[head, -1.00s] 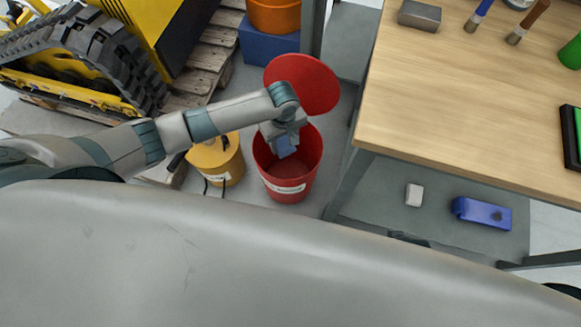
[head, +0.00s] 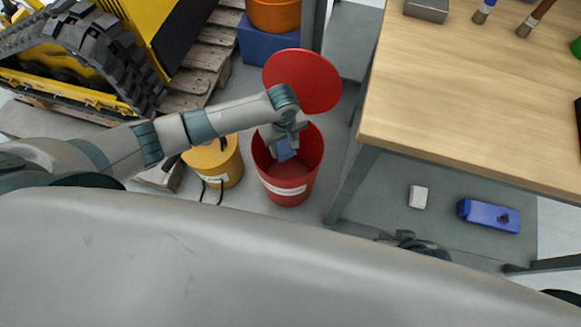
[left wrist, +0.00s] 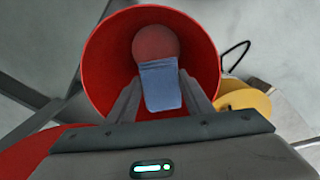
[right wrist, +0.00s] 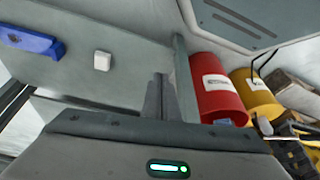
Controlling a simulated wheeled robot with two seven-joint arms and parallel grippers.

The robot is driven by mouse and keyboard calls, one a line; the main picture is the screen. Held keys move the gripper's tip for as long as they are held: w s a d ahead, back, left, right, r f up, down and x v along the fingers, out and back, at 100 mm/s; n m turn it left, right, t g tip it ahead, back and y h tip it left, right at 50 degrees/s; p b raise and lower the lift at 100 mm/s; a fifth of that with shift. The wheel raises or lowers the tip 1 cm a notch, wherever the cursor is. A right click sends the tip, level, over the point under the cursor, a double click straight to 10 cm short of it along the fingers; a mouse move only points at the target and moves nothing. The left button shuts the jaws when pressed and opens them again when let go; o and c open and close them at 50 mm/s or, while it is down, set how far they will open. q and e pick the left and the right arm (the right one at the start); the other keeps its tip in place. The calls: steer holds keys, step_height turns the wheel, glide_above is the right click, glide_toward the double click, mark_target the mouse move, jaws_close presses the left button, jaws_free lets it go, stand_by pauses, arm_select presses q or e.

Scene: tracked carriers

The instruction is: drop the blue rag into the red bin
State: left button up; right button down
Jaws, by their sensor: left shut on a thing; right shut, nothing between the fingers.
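The red bin (head: 288,192) stands open on the floor left of the workbench, its round red lid (head: 302,80) tilted up behind it. My left gripper (head: 284,143) is at the bin's mouth, pointing down, shut on the blue rag (head: 287,152). In the left wrist view the rag (left wrist: 161,86) hangs between the fingers over the bin's opening, inside the rim (left wrist: 94,62). My right gripper (right wrist: 159,88) is shut and empty, low by the bench's under-shelf; the bin (right wrist: 215,88) shows to its right in that view.
A yellow canister (head: 217,162) with a black cable stands left of the bin. The wooden workbench (head: 460,100) is at right, with a blue object (head: 488,215) and white block (head: 418,197) on its under-shelf. A tracked yellow machine (head: 90,50) sits on pallets at left.

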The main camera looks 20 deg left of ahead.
arm_select(q)
steer(key=o, duration=1.1)
steer(key=shift+r, duration=0.1)
step_height(320, 180, up, 8)
steer(key=shift+f+p, duration=0.1)
steer(key=shift+p, duration=0.85)
step_height(320, 180, up, 10)
steer(key=shift+f+p, duration=0.25)
steer(key=shift+p, duration=0.55)
arm_select(e)
steer(key=shift+g+h, duration=0.3)
steer(key=shift+g, duration=0.3)
steer(key=f, duration=0.1)
steer(key=d+f, duration=0.1)
steer(key=f, duration=0.1)
steer(key=d+f, duration=0.1)
steer(key=f, duration=0.1)
steer(key=shift+s+f, duration=0.1)
steer(key=shift+s, duration=0.1)
steer(key=shift+s, duration=0.1)
